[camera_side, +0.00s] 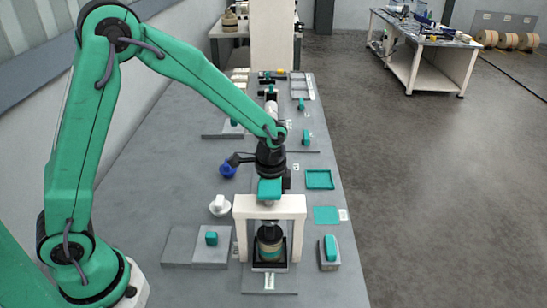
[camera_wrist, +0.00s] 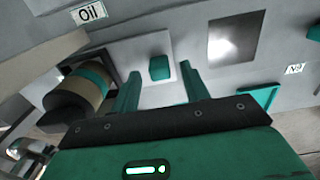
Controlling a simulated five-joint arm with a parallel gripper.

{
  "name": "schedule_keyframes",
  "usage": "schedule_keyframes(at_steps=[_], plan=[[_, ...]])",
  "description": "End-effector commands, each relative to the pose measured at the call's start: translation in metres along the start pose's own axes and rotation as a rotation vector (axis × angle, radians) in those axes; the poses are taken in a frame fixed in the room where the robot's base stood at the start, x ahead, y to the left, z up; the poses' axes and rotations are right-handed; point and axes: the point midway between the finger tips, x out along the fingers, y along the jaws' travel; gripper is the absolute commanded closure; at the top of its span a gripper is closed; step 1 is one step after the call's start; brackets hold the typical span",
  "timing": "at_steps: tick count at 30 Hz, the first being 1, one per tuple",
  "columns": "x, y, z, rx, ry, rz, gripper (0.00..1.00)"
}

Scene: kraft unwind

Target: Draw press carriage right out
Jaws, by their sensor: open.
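A white arch-shaped frame (camera_side: 270,207), which looks like the press, stands on the bench in the side view. A dark base (camera_side: 270,265) under it, likely the carriage, carries a brown roll with a teal band (camera_side: 270,247). My gripper (camera_side: 270,188) is in the air near the arch's top bar. In the wrist view my gripper (camera_wrist: 162,88) is open with nothing between its fingers. The banded roll (camera_wrist: 78,92) lies left of the fingers there. A small teal block (camera_wrist: 160,67) on a pale plate shows beyond the fingertips; I cannot tell whether they touch it.
A grey plate with a teal block (camera_side: 211,239) lies left of the arch. A grey block with a teal handle (camera_side: 331,248) lies to its right. A white knob-like piece (camera_side: 219,206), a blue piece (camera_side: 228,170) and a teal tray (camera_side: 320,180) stand nearby. The bench's front right is clear.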

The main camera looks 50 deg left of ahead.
Motion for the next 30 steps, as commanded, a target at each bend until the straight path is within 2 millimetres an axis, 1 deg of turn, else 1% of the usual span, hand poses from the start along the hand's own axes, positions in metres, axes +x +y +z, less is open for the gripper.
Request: schedule_keyframes(at_steps=[3, 6, 10, 17, 20, 24, 30], plan=[[0.012, 0.0, 0.0, 0.0, -0.002, 0.001, 0.55], [0.018, 0.0, 0.0, 0.0, -0.001, 0.001, 0.55], [0.021, 0.0, 0.0, 0.0, 0.0, 0.0, 0.55], [0.021, 0.0, 0.0, 0.0, 0.0, 0.0, 0.55], [0.021, 0.0, 0.0, 0.0, 0.0, 0.0, 0.72], [0.021, 0.0, 0.0, 0.0, 0.0, 0.0, 1.0], [0.021, 0.0, 0.0, 0.0, 0.0, 0.0, 1.0]])
